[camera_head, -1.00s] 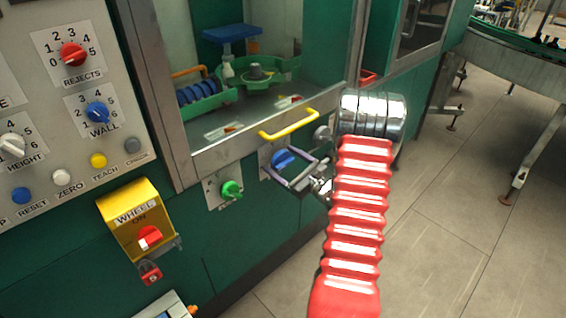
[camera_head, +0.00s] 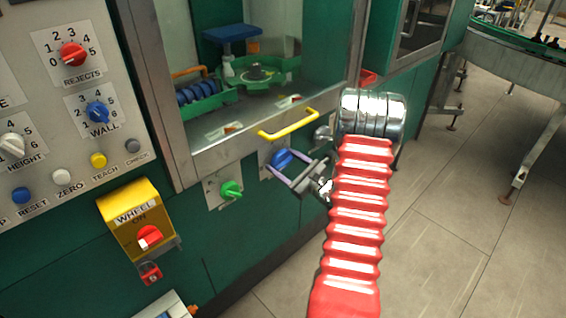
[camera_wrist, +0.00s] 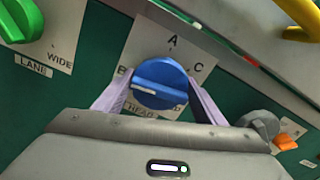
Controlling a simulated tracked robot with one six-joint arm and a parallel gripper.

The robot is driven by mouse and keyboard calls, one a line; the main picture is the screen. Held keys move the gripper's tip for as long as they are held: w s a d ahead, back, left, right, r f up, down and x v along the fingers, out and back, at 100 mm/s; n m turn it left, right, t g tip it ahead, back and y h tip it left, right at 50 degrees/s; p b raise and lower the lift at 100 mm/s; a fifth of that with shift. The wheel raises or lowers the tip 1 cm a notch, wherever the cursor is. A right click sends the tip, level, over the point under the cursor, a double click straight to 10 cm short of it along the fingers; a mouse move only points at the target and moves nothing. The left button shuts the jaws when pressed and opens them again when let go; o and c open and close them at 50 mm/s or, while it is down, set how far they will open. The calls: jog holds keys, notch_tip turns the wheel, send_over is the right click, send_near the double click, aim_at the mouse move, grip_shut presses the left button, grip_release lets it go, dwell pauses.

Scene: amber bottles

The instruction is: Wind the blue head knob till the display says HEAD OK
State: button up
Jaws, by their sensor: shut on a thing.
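The blue head knob (camera_head: 281,159) is on a pale plate on the green machine front, below the yellow handle. In the wrist view the knob (camera_wrist: 160,80) fills the middle, with letters A above, B at left and C at right. A white mark shows on its lower part. The HEAD label below it is partly hidden. My gripper (camera_head: 288,168) is at the knob, and in the wrist view its two pale purple fingers (camera_wrist: 160,86) are shut on it from both sides. I see no readable display text.
A green knob (camera_head: 231,189) marked LANE in the wrist view sits left of it. A grey knob (camera_wrist: 259,123) and an orange part (camera_wrist: 285,142) are at right. The yellow handle (camera_head: 288,125) is just above.

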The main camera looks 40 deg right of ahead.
jog(key=shift+n, duration=0.4)
jog(key=o, duration=1)
jog(key=shift+o, duration=0.2)
jog(key=s, duration=1.3)
jog(key=shift+s+d, duration=0.2)
jog(key=shift+s, duration=0.2)
